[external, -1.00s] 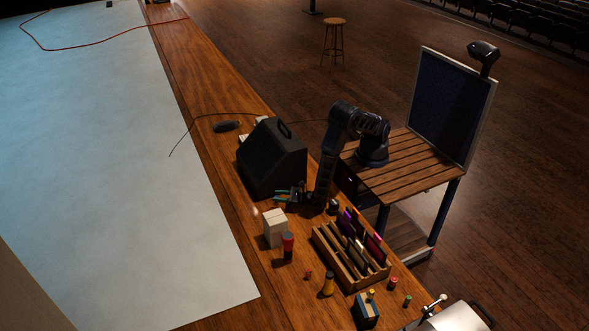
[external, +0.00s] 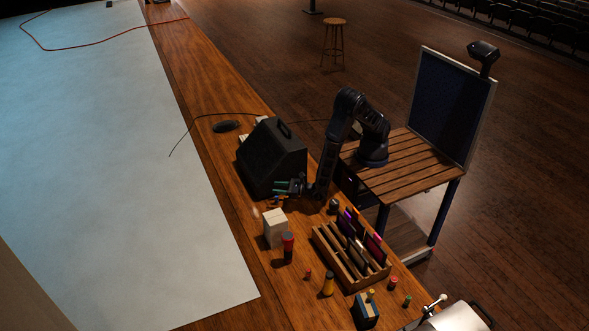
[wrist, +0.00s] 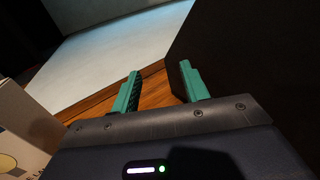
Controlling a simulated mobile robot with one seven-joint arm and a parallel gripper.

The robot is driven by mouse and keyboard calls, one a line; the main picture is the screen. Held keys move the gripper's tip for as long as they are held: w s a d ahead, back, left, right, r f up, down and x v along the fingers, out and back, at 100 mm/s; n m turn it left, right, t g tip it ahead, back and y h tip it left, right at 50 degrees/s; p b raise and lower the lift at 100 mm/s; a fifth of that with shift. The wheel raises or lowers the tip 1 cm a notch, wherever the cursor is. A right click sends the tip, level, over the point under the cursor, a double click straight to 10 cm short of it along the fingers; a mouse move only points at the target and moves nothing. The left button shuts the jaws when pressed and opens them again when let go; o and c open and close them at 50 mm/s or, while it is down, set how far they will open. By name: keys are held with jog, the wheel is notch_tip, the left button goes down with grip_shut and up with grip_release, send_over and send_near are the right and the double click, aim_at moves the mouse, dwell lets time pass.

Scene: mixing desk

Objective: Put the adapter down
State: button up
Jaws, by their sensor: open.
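My gripper (external: 283,187) is above the wooden desk, beside the front of the black wedge-shaped speaker box. In the wrist view its two teal fingers (wrist: 160,78) are spread apart, with only bare wood seen between them. It holds nothing that I can see. I cannot pick out the adapter with certainty in either view. A small pale spot (external: 255,213) shows on the desk left of the white box, too small to identify.
The black speaker box (external: 272,160) stands close behind the gripper and fills the wrist view's right side. A white box (external: 275,228) stands nearer, beside a red cylinder (external: 288,247). A slotted wooden rack (external: 340,268) is to the right. The desk's left strip is clear.

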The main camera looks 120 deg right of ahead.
aim_at(278, 194)
jog(key=s+a+f+g, duration=0.1)
jog(key=s, duration=0.1)
jog(key=s+a+f+g+y, duration=0.1)
jog(key=s+a, duration=0.1)
jog(key=s+a+f+g+y, duration=0.1)
jog(key=s+a+f, duration=0.1)
jog(key=s, duration=0.1)
jog(key=shift+g, duration=0.3)
jog(key=shift+y, duration=0.3)
jog(key=x, duration=0.5)
jog(key=shift+w, duration=0.2)
jog(key=shift+d+r+x, duration=0.15)
jog(key=shift+d+x, duration=0.05)
jog(key=shift+x, duration=1.15)
jog(key=shift+d+r+x, duration=0.15)
jog(key=shift+x, duration=1.15)
jog(key=shift+c, duration=0.3)
grip_shut()
